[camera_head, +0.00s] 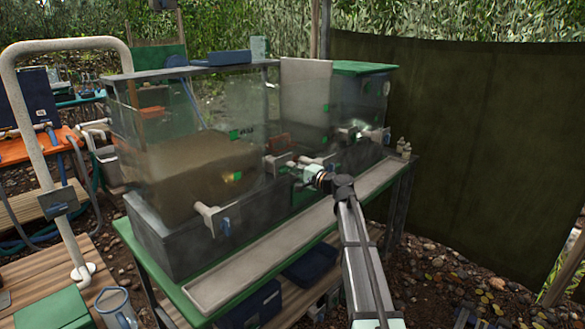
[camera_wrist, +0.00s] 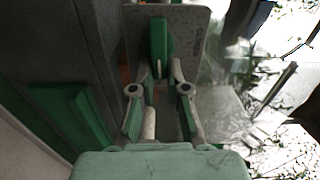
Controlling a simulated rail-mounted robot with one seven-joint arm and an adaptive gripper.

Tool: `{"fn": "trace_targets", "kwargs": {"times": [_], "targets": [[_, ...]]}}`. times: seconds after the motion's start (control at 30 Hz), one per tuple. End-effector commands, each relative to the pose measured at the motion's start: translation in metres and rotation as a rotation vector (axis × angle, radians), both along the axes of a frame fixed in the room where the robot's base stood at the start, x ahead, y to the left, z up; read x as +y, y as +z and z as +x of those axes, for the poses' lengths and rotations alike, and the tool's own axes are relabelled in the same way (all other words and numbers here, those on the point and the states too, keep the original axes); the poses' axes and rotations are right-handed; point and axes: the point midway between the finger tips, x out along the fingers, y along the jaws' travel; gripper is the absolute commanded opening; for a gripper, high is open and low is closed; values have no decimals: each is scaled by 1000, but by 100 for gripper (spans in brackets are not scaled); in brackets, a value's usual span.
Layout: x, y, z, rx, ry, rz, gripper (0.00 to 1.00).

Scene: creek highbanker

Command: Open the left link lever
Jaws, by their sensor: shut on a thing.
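In the wrist view, a green lever (camera_wrist: 158,38) stands upright in front of a grey plate (camera_wrist: 190,38). My gripper (camera_wrist: 159,72) is shut on the lever's lower part, with one finger on each side. The exact contact is partly hidden by the fingertips. In the head view, my gripper (camera_head: 303,173) is at the front of the glass tank stand, near the middle. The lever is too small and covered there to make out clearly.
A cloudy tank with sand (camera_head: 190,165) stands left of my gripper. A long pale tray (camera_head: 245,272) runs below.

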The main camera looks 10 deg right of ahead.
Motion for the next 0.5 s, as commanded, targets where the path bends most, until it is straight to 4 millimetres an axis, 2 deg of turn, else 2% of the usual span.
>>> {"fn": "trace_targets", "kwargs": {"times": [0.5], "targets": [[0, -2, 0, 42, 0, 58, 0]]}}
